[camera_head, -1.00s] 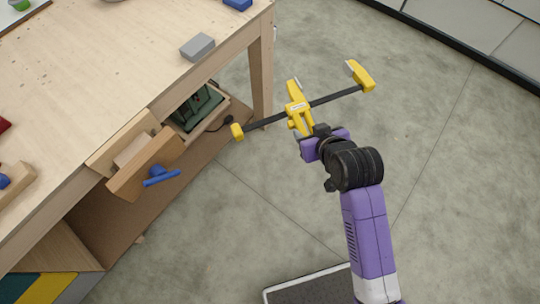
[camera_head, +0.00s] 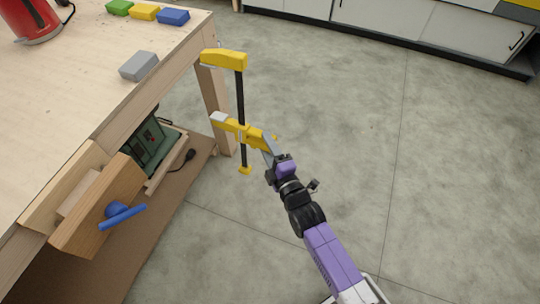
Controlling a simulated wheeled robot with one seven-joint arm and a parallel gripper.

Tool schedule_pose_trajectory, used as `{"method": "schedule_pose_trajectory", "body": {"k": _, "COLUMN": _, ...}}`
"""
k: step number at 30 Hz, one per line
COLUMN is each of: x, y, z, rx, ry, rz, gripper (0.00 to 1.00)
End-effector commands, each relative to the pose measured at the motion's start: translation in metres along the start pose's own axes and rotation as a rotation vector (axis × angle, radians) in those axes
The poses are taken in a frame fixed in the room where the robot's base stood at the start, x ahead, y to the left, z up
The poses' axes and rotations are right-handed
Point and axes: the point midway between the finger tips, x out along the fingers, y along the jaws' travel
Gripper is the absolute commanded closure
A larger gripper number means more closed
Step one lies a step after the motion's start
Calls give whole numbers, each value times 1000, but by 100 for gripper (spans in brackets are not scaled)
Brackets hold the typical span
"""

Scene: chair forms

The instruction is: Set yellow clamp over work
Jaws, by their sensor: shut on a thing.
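The yellow clamp (camera_head: 226,59) has a black bar that now stands roughly upright, with its fixed yellow jaw at the top. Its sliding yellow jaw (camera_head: 236,128) sits lower on the bar and has a pale pad at its left end. My gripper (camera_head: 268,150) is shut on the clamp's sliding part and holds it in the air just right of the workbench's corner. A grey block (camera_head: 139,65) lies on the bench top near the right edge, left of the clamp and apart from it. The gripper's fingertips are partly hidden.
The wooden workbench (camera_head: 70,80) has a vise (camera_head: 95,205) with a blue handle on its front. Green, yellow and blue blocks (camera_head: 144,12) and a red kettle-like object (camera_head: 36,20) are at the back. A green case (camera_head: 150,140) sits on the lower shelf. Floor to the right is clear.

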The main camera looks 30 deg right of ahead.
Motion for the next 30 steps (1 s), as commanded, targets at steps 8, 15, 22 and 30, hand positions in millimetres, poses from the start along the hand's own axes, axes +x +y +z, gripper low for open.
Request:
{"method": "schedule_pose_trajectory", "body": {"k": 8, "x": -3, "y": -18, "z": 8, "rx": -100, "ry": 1, "rz": 108, "gripper": 100}}
{"method": "schedule_pose_trajectory", "body": {"k": 15, "x": 5, "y": -18, "z": 1, "rx": -104, "ry": -1, "rz": 116, "gripper": 100}}
{"method": "schedule_pose_trajectory", "body": {"k": 22, "x": 19, "y": -18, "z": -13, "rx": -104, "ry": 0, "rz": 114, "gripper": 100}}
{"method": "schedule_pose_trajectory", "body": {"k": 30, "x": 36, "y": -20, "z": -30, "rx": -104, "ry": 1, "rz": 112, "gripper": 100}}
